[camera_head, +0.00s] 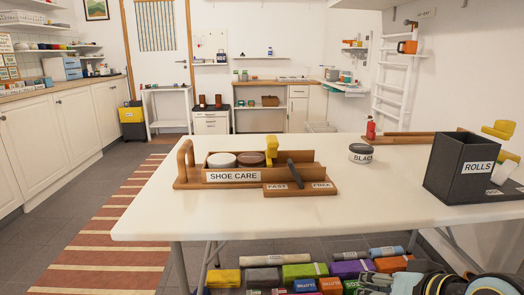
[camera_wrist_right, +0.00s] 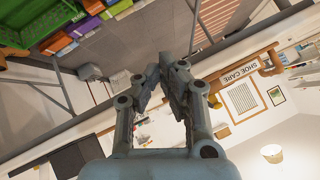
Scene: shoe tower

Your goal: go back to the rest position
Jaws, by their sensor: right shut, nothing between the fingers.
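My right gripper (camera_wrist_right: 166,72) shows in the right wrist view with its fingertips together and nothing between them. In the head view my right arm is at the bottom right corner, with the gripper (camera_head: 375,283) low beside the table's front edge, apart from the things on top. My left gripper is not in view. The white table (camera_head: 220,220) carries a wooden SHOE CARE caddy (camera_head: 186,178); its label (camera_wrist_right: 240,70) also shows in the wrist view.
The caddy holds tins and a yellow-topped thing (camera_head: 271,148). A labelled tin (camera_head: 361,153), a red bottle (camera_head: 370,128) and a black ROLLS box (camera_head: 455,172) stand to its right. Several coloured packs (camera_head: 305,271) lie below the front edge. The table's front left is clear.

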